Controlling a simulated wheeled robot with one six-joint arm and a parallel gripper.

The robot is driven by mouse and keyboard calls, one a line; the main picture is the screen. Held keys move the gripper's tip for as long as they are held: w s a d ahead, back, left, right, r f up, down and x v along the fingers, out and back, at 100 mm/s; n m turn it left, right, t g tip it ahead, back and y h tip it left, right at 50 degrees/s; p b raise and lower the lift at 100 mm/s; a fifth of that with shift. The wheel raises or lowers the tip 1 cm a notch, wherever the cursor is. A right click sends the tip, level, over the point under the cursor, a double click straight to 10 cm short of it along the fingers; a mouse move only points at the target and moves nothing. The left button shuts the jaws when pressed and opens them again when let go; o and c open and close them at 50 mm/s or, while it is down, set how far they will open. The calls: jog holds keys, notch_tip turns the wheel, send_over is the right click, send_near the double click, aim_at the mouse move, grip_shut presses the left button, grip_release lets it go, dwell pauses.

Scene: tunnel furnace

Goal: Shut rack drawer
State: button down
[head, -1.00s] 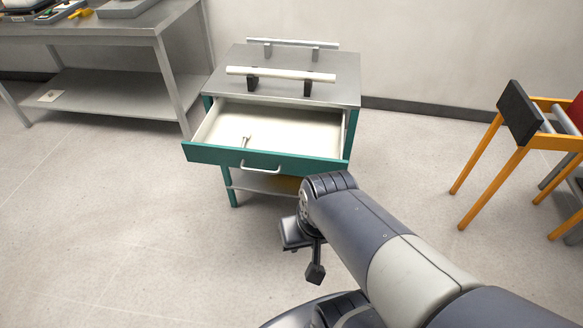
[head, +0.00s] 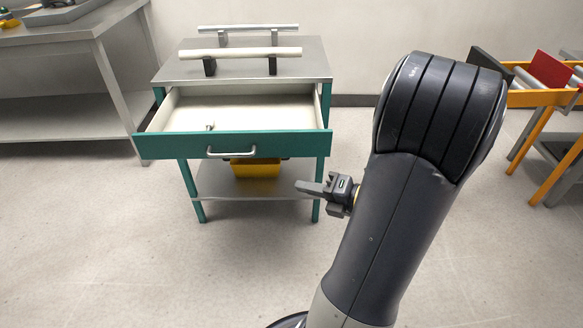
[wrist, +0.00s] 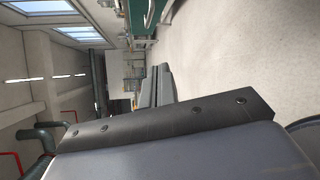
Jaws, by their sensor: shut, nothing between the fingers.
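The rack drawer (head: 234,145) has a green front with a metal handle (head: 231,151) and a pale inside. In the head view it is pulled out from the small steel-topped rack (head: 225,73). A small metallic item (head: 210,127) lies in the drawer. My gripper (head: 303,187) is shut and empty, to the right of the handle and lower in the picture, apart from the drawer front. In the wrist view a dark gripper part (wrist: 165,88) shows, with a green surface (wrist: 139,17) at the top.
Two rails on black blocks, the nearer one pale (head: 236,53), stand on the rack top. A yellow bin (head: 255,167) sits on its lower shelf. A steel table (head: 60,60) is at left and an orange frame (head: 540,97) at right. The floor before the rack is clear.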

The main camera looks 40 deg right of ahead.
jog(key=s+d+f+m+t+h+b, duration=0.1)
jog(key=d+f+m+t+h+b, duration=0.1)
jog(key=d+m+t+h, duration=0.35)
jog(key=m+g+y+b, duration=0.2)
jog(key=b, duration=0.1)
send_near(293, 146)
jog(key=w+a, duration=0.2)
jog(key=a, duration=0.2)
jog(key=w+d, duration=0.1)
jog(key=w+b, duration=0.1)
jog(key=w, duration=0.1)
jog(key=shift+d+f, duration=0.25)
jog(key=shift+d, duration=0.1)
jog(key=shift+w+d+r+b, duration=0.1)
jog(key=shift+w+d+b, duration=0.25)
jog(key=shift+w+b, duration=0.1)
jog(key=shift+w+d, duration=0.1)
